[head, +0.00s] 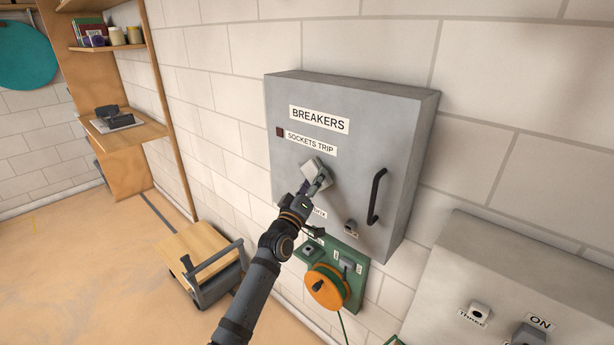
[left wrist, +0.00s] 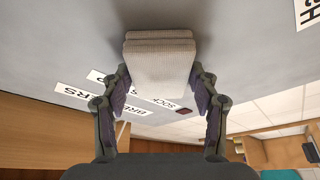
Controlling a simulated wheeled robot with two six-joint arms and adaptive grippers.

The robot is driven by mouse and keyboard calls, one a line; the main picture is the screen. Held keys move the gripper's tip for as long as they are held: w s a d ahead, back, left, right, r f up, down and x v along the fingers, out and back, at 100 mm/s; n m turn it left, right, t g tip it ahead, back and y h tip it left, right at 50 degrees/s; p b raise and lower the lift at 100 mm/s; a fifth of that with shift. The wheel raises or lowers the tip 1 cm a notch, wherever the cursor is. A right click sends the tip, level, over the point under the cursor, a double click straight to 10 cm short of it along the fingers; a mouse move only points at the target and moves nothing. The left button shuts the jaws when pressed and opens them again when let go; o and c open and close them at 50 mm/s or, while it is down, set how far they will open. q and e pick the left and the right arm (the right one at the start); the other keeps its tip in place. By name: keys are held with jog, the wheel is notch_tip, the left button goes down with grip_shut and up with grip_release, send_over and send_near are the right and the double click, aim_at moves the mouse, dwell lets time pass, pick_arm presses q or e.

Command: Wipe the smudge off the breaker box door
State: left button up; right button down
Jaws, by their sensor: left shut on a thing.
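The grey breaker box (head: 345,95) hangs on the block wall, its door shut, with a black handle (head: 377,196) at the right. My left gripper (head: 317,182) is at the middle of the door, below the SOCKETS TRIP label (head: 311,143). It is shut on a pale folded cloth (head: 316,168), which lies at the door face; contact is hard to tell. In the left wrist view the cloth (left wrist: 160,60) sits between both fingers of the gripper. No smudge shows; the arm and cloth hide part of the door. My right gripper is out of view.
A green panel with an orange reel (head: 327,287) is below the box. A second grey box (head: 510,270) with an ON label is at the lower right. A wooden-topped cart (head: 193,250) and wooden shelves (head: 120,135) stand at the left. Open floor lies at the lower left.

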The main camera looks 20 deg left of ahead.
pick_arm(q)
jog(key=shift+s+d, duration=0.25)
jog(key=shift+d, duration=0.6)
jog(key=shift+a, duration=0.15)
